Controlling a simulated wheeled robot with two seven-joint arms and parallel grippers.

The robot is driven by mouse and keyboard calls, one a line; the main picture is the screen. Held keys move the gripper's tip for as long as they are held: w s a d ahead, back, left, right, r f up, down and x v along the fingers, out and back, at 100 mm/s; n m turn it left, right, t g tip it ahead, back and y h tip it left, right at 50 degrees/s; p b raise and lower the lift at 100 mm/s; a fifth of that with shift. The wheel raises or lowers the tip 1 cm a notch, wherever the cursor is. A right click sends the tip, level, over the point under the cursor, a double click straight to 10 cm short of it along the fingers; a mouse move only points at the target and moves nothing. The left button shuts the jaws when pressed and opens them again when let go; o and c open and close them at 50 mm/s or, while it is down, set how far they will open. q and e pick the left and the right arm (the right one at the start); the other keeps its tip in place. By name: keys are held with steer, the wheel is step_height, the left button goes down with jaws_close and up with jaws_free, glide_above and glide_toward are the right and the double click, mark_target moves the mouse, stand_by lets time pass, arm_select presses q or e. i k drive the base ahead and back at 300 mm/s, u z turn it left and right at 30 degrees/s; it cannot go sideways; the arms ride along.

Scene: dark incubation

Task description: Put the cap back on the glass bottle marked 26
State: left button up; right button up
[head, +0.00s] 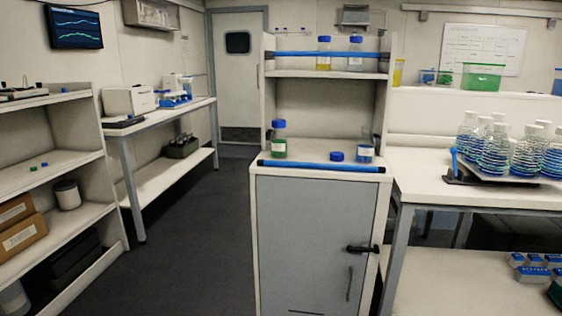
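A loose blue cap (337,156) lies on the white top of the grey cabinet (320,152). Just right of it stands a glass bottle (366,152) with a pale label and no blue cap visible on it. At the left of the same top stands a bottle of green liquid (279,145) with a blue cap on. Two more blue-capped bottles, one yellow (323,56) and one clear (355,56), stand on the shelf above. The label numbers are too small to read, so I cannot tell which bottle is 26. Neither of my grippers is in view.
A blue rail (320,168) runs along the cabinet top's front edge, and another (318,54) crosses the upper shelf. A bench at right carries a tray of several flasks (490,148). Shelving (62,160) stands at left. The dark floor (195,230) left of the cabinet is clear.

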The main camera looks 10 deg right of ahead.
mark_target(366, 142)
steer(key=u, duration=0.25)
steer(key=k, duration=0.3)
steer(key=u, duration=0.75)
steer(key=i, duration=2.05)
steer(key=z, duration=1.05)
